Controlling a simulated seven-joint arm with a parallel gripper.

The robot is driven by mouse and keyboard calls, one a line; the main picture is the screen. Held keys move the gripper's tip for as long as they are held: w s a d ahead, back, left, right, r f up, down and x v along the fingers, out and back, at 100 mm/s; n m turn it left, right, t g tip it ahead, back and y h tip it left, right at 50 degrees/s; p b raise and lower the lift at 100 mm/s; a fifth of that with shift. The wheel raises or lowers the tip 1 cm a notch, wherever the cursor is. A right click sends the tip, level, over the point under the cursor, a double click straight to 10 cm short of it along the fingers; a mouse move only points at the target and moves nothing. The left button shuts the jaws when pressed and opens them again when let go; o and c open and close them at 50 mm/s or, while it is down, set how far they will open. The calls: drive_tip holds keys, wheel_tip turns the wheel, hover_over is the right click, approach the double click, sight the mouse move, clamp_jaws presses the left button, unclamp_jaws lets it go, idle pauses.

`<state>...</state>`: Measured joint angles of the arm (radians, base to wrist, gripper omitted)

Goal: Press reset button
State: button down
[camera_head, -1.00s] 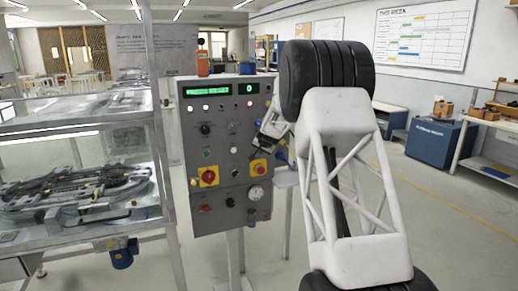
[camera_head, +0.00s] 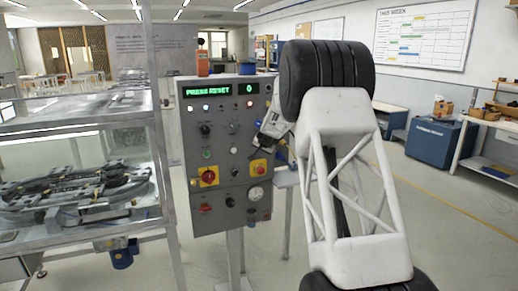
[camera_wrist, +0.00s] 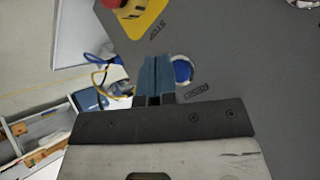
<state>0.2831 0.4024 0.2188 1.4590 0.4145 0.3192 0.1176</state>
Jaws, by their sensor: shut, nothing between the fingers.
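The grey control panel (camera_head: 222,205) stands upright left of my arm in the head view. Its green display (camera_head: 208,90) reads "PRESS RESET", with a "0" beside it. In the wrist view the blue reset button (camera_wrist: 183,72), in a pale ring, has a label (camera_wrist: 196,91) beside it. My gripper (camera_wrist: 155,62) is shut and empty. Its blue-grey fingertips are just left of the button in that view and overlap its edge. I cannot tell whether they touch it.
A red stop button on a yellow plate (camera_wrist: 137,15) is near the fingers. The panel also has a red knob on yellow (camera_head: 208,176) and a gauge (camera_head: 256,194). A glass-walled track case (camera_head: 75,190) stands left. A blue cabinet (camera_head: 437,140) is far right.

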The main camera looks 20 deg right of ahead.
drive_tip(key=shift+w, duration=0.8)
idle(1.3)
drive_tip(key=shift+s, duration=0.8)
drive_tip(key=shift+s, duration=0.2)
idle(0.3)
drive_tip(key=shift+s, duration=2.35)
